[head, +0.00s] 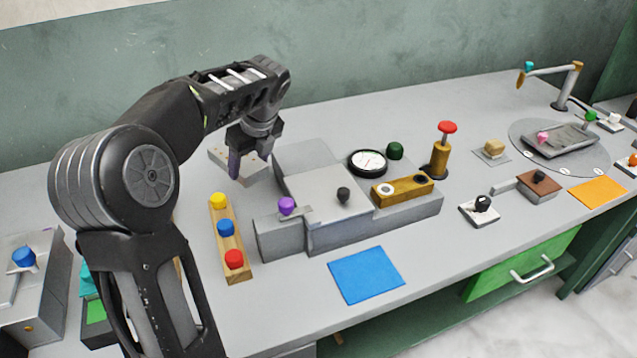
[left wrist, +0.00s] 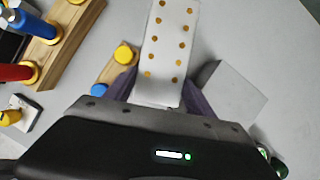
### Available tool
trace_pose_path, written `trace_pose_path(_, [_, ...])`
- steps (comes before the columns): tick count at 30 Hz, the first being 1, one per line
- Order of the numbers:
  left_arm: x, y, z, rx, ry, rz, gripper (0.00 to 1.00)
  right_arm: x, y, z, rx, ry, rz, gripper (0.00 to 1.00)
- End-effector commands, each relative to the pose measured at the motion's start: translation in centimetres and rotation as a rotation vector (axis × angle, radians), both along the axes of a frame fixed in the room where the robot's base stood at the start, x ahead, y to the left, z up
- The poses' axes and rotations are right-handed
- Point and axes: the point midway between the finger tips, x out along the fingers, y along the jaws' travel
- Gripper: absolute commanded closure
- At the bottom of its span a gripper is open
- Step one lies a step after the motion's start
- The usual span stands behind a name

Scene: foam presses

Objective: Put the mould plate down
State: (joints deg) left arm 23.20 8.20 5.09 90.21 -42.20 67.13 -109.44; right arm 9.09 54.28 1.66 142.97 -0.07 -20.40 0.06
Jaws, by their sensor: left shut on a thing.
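The mould plate is a pale slab with rows of golden dots. In the left wrist view the mould plate (left wrist: 168,45) lies between the purple fingers of my left gripper (left wrist: 160,95), which is shut on its near end. In the head view the mould plate (head: 257,168) shows behind and beside my left gripper (head: 242,163), left of the grey press block. Whether its underside touches the bench or hangs just above it, I cannot tell. My right gripper is not in view.
The grey press block (head: 300,163) stands close right of the plate. A wooden rack with yellow, blue and red knobs (head: 231,248) is in front. A blue mat (head: 366,274) lies nearer the front edge. The bench behind the press is clear.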

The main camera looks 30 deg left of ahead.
Motion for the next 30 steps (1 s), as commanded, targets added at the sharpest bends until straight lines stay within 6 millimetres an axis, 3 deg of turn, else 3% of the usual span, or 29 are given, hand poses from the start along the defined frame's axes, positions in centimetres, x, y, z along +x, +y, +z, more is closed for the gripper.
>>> trace_pose_path(11, [0.0, 0.0, -0.1, 0.003, -0.002, -0.001, 1.00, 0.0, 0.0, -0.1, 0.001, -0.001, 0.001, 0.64])
trace_pose_path(21, [0.0, 0.0, -4.5, 0.001, 0.000, -0.001, 1.00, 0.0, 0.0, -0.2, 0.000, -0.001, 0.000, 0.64])
trace_pose_path(30, [0.0, 0.1, -5.0, 0.002, -0.003, 0.000, 1.00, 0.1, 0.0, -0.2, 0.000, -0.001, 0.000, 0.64])
